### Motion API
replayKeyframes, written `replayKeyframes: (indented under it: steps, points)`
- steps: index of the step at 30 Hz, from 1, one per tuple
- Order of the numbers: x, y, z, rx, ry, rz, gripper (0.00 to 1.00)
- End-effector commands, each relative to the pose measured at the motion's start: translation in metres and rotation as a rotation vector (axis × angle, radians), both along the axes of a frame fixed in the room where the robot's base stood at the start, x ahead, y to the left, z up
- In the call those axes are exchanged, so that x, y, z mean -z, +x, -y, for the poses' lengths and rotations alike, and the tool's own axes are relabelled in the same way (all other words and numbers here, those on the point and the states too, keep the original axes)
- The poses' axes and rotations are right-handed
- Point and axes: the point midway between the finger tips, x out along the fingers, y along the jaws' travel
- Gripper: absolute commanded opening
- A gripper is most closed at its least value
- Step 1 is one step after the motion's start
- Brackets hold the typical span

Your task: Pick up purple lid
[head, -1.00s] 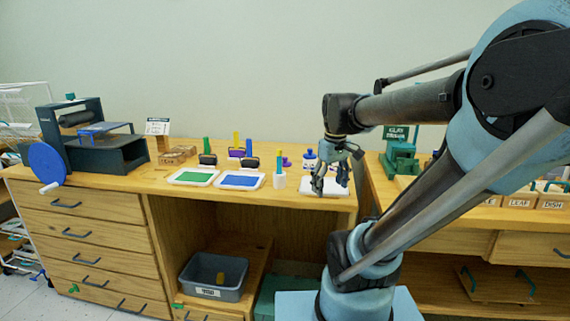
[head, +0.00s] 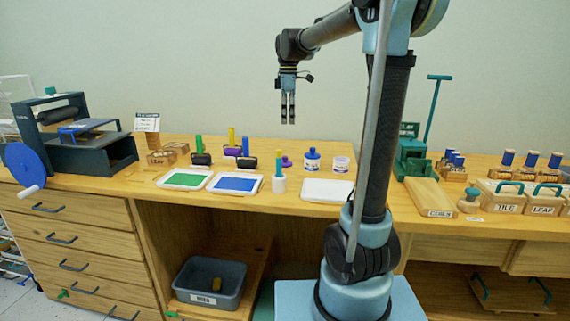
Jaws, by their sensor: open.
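A small purple object (head: 286,161), which looks like the purple lid, is on the counter behind the white cup and left of the blue bottle. It is too small to make out its exact shape. A clear jar with a purple label (head: 341,164) stands farther right, behind a blank white tray. My gripper (head: 287,121) points straight down in the air, against the wall in the picture, above the purple object and apart from it. Its fingers are seen nearly edge-on; it is open, with nothing between them.
A blue bottle (head: 312,160) stands between the purple object and the jar. A white cup with an upright tool (head: 279,183) is in front. Green (head: 185,179) and blue (head: 235,184) ink trays lie left, with rollers behind. The white tray (head: 327,190) is bare.

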Motion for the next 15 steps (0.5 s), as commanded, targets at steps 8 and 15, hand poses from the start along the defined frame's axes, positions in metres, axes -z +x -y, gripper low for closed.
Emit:
replayKeyframes:
  steps: [8,15]
  points:
    - [0.032,0.003,-0.003,-0.014,-0.001,-0.002,0.71]
    - [0.074,0.003,-0.003,-0.013,0.000,-0.002,0.71]
